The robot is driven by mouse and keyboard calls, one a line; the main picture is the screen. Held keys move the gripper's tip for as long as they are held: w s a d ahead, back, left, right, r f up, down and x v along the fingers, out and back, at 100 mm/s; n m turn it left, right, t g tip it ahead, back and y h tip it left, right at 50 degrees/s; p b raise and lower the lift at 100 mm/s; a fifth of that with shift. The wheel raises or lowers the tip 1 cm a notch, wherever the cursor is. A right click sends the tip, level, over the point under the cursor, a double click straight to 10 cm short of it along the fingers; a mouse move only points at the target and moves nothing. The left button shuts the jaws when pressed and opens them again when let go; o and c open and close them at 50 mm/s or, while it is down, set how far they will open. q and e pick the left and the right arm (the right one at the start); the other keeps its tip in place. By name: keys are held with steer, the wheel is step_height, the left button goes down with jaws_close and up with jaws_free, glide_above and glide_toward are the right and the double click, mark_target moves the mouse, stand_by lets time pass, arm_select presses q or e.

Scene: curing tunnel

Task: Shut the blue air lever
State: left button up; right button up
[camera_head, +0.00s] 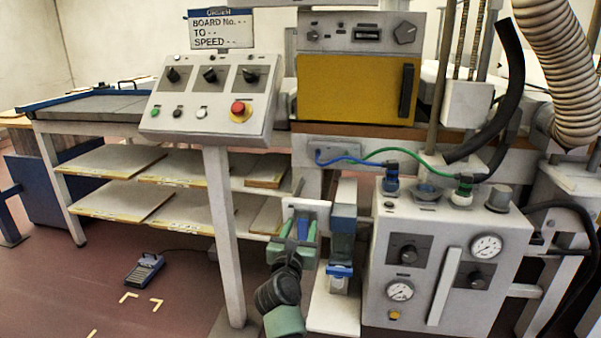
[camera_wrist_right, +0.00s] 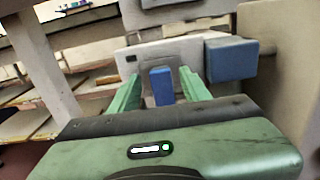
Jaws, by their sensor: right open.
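The blue air lever (camera_head: 303,230) is a short blue bar on a pale plate (camera_head: 306,205) below the yellow-fronted unit. In the right wrist view the lever (camera_wrist_right: 162,88) stands upright in the picture, in front of the plate. My right gripper (camera_head: 301,226) is at the lever, its green fingers open on either side of it. In the wrist view a gap shows between each finger of the right gripper (camera_wrist_right: 161,84) and the lever. The lever's far side is hidden. My left gripper is not in view.
A grey-blue block (camera_wrist_right: 231,60) sits close right of the plate in the wrist view. A blue-collared filter unit (camera_head: 339,271) and a gauge cabinet (camera_head: 440,270) stand right of my right gripper. The control panel's post (camera_head: 226,240) stands to its left.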

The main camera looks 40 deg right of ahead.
steer(key=shift+r, duration=0.65)
arm_select(q)
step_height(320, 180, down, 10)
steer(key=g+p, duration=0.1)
steer(key=p, duration=0.4)
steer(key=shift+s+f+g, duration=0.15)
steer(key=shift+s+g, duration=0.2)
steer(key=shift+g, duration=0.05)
arm_select(e)
step_height(320, 180, up, 14)
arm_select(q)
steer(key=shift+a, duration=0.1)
arm_select(e)
steer(key=shift+f, duration=0.1)
